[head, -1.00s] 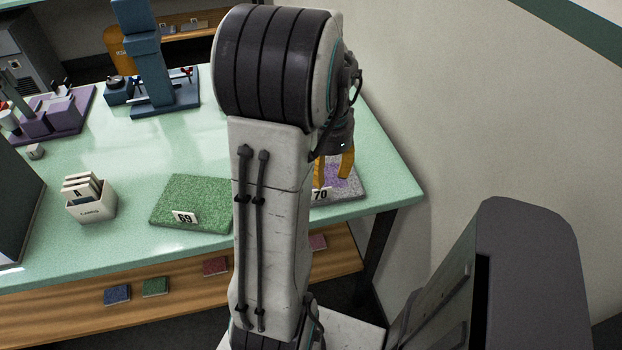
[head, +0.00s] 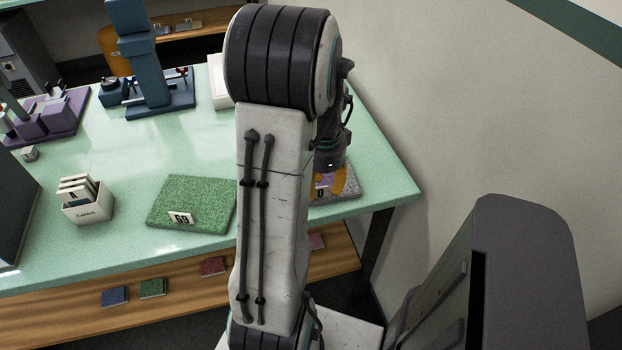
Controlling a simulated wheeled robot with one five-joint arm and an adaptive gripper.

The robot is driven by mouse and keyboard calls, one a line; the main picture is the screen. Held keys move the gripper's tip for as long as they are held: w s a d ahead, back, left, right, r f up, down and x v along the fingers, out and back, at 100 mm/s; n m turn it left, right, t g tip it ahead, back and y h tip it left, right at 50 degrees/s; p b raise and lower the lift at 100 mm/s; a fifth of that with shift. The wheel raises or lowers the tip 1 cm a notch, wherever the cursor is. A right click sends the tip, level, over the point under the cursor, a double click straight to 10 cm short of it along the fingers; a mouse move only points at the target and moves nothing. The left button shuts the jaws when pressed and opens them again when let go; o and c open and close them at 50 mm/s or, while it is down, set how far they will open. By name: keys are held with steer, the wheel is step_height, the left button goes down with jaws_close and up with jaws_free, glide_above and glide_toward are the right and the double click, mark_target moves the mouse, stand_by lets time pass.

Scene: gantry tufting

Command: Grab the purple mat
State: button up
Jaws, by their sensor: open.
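The mat marked 70 (head: 347,194), grey with a purple patch, lies near the right front corner of the green table. My arm hides its left part. My gripper (head: 332,187) has yellow fingers, apart and pointing down over this mat. They cover part of its purple patch and its number card. Whether the fingertips touch the mat cannot be told from this view.
A green mat (head: 200,198) with a card marked 69 lies left of my arm. A white card box (head: 88,213) stands farther left. Blue (head: 150,65) and purple (head: 48,120) machines stand at the back. Small colour swatches line the lower wooden shelf (head: 60,318).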

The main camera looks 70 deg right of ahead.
steer(key=shift+f, duration=1.2)
jaws_close()
